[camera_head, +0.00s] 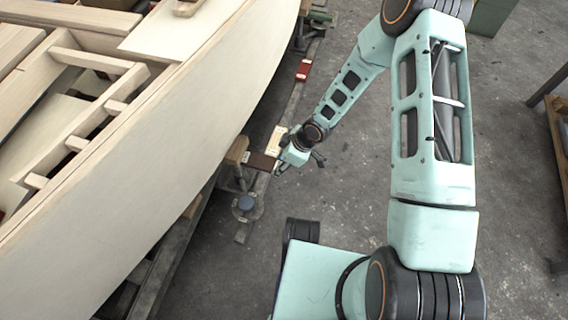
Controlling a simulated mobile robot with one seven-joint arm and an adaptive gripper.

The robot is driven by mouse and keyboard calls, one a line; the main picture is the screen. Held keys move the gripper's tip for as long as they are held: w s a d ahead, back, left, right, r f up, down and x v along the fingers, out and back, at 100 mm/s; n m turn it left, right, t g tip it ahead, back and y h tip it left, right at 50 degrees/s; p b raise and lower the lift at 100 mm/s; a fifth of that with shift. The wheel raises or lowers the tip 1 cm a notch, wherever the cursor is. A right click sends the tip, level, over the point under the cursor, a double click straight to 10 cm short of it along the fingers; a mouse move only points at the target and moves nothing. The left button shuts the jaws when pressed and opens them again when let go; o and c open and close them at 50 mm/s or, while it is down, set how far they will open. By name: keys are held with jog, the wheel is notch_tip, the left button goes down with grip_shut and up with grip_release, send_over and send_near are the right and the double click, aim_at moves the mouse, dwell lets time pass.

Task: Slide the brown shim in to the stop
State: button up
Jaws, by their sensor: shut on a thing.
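The brown shim (262,161) is a small dark reddish-brown piece below the hull's lower edge, near the middle of the head view. Its left end is at or close to a tan wooden block (236,151) beside the hull; I cannot tell how far in it sits. My gripper (281,162) is at the shim's right end and is shut on it. The fingertips are small and partly hidden by the wrist. The stop cannot be made out.
The pale plywood hull (150,130) fills the left. A light wood piece (277,139) lies just above the shim. A grey round-topped support (246,203) stands below it. A red block (303,70) sits farther up. The concrete floor (320,200) is open to the right.

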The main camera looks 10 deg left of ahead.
aim_at(254, 159)
jog(key=shift+w+a, duration=0.15)
jog(key=shift+a, duration=1.9)
jog(key=shift+w+a, duration=0.15)
jog(key=shift+a, duration=1.9)
jog(key=o, duration=1.3)
jog(key=shift+p+v, duration=2)
jog(key=shift+v, duration=0.75)
